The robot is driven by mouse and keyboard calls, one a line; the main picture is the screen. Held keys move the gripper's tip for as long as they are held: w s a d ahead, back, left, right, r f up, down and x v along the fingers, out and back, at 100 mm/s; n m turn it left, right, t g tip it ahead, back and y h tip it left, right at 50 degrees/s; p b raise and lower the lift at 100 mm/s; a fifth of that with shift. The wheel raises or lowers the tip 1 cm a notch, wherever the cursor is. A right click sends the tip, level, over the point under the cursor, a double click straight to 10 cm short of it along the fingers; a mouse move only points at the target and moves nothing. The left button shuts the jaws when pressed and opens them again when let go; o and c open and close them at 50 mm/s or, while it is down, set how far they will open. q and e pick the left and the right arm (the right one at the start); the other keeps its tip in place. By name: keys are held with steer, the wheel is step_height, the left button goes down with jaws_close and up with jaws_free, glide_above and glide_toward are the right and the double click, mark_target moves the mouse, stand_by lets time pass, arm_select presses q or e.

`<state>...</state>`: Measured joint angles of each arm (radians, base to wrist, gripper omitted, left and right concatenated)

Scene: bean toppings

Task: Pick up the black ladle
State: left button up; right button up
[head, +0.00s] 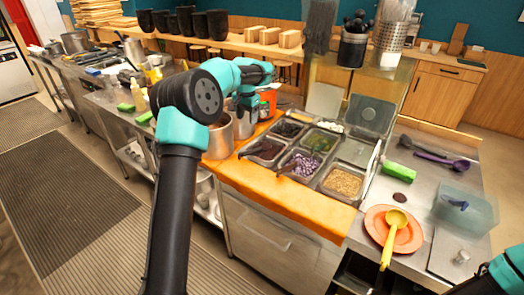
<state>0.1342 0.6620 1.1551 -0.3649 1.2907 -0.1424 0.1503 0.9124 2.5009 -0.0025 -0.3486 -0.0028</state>
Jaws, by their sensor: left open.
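Two dark utensil handles stick out of the topping bins. One, black-looking (252,151), lies over the front-left bin of dark topping. The other (286,167) leans out of the bin of purple topping. I cannot tell for sure which is the black ladle, and their bowls are hidden in the bins. My left gripper (243,112) is open and points down, apart from both handles and above and behind them in the picture, near an orange tub. My right arm shows only at the bottom right corner; its gripper is out of frame.
Steel pots (220,138) stand left of the bins on the orange counter (275,205). To the right are dark purple utensils (456,163), a green sponge (398,169), an orange plate (376,225) with a yellow ladle (394,232), and a clear tub (466,210).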

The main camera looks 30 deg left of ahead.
stand_by(0.3)
arm_select(q)
glide_toward(248, 151)
steer(key=f, duration=0.5)
steer(key=shift+w+f, duration=0.15)
steer(key=shift+w, duration=0.05)
steer(key=shift+w+a+f, duration=0.1)
steer(key=shift+a+f, duration=0.05)
steer(key=shift+f, duration=2.45)
jaws_close()
